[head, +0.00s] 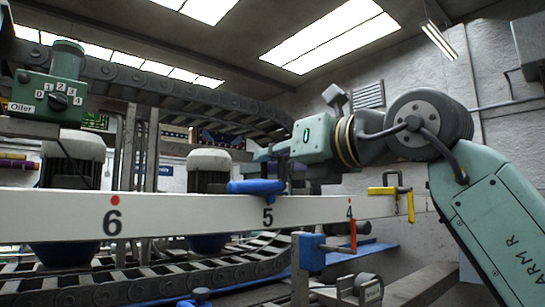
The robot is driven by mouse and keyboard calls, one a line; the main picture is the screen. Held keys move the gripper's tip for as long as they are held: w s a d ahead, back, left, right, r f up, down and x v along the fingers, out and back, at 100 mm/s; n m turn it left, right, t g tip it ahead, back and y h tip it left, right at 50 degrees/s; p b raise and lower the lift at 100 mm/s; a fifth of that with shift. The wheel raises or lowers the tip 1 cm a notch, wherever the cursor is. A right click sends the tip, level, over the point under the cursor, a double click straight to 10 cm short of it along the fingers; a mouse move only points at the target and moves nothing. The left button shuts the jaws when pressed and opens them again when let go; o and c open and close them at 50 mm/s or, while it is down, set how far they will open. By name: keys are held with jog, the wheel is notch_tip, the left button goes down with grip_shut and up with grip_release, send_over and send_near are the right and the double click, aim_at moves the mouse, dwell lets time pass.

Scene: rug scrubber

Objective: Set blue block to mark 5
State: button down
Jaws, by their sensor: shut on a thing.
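A long white beam (180,215) crosses the head view, with black numbers 6, 5 and 4 from left to right. Red dots show above 6 and 4. A blue block (256,187) sits at the beam's top edge, just above and slightly left of the number 5 (268,216). No red dot shows above 5; the block covers that area. My gripper (268,168) reaches in from the right, just above the block. Its fingers are small and partly hidden, but it appears shut on the blue block.
A yellow clamp (397,191) is on the beam right of 4. Another blue part (312,252) with a red piece (353,237) is below the beam. A green Oiler box (48,98) stands upper left. Conveyor chain tracks (200,280) run behind and below.

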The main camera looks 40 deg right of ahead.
jog(key=c, duration=1.7)
grip_release()
jog(key=shift+d+r, duration=0.1)
jog(key=shift+d, duration=0.05)
jog(key=s, duration=0.8)
jog(key=s+d, duration=0.1)
jog(key=s, duration=0.3)
